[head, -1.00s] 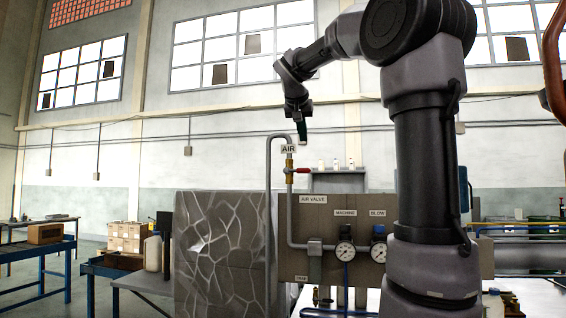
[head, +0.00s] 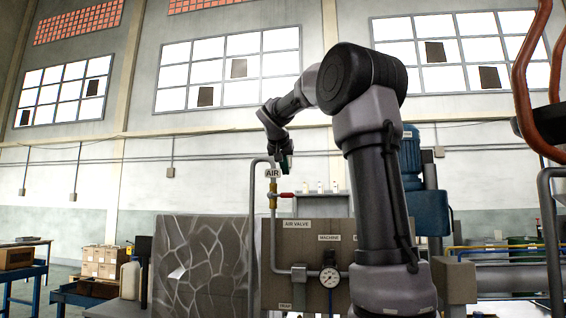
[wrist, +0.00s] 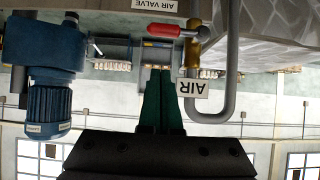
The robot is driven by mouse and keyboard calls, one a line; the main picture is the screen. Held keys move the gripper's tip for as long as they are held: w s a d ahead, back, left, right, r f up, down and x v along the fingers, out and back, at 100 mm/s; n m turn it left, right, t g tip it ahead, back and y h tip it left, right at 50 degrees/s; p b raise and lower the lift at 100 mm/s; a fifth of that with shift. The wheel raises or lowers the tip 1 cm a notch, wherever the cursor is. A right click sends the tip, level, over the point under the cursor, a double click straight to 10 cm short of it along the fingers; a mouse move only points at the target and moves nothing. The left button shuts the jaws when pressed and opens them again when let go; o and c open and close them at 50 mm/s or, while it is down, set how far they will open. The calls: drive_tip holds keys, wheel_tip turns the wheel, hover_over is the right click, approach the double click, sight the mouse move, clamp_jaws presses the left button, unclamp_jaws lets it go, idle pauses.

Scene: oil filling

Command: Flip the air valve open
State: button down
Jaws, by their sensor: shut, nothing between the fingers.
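The air valve has a red lever (head: 282,195) on a brass body (head: 272,198) under an AIR tag (head: 273,173). The lever lies about level, pointing right from the pipe. In the wrist view, which is upside down, the red lever (wrist: 165,30) and the brass body (wrist: 191,52) show at the top. My gripper (head: 287,162) is above and slightly right of the valve in the head view. Its green fingers (wrist: 158,72) are together and empty, with their tips a short way from the lever, apart from it in the wrist view.
A grey pipe (head: 252,215) bends over beside the valve. A panel (head: 300,255) with a gauge (head: 330,277) is below. A blue motor (head: 425,205) stands to the right. A shelf (head: 320,204) with small bottles is behind the lever.

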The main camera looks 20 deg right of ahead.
sight(281, 195)
wheel_tip(281, 195, down, 6)
drive_tip(key=w+d, duration=0.2)
drive_tip(key=shift+w+r, duration=0.25)
drive_tip(key=shift+w, duration=0.05)
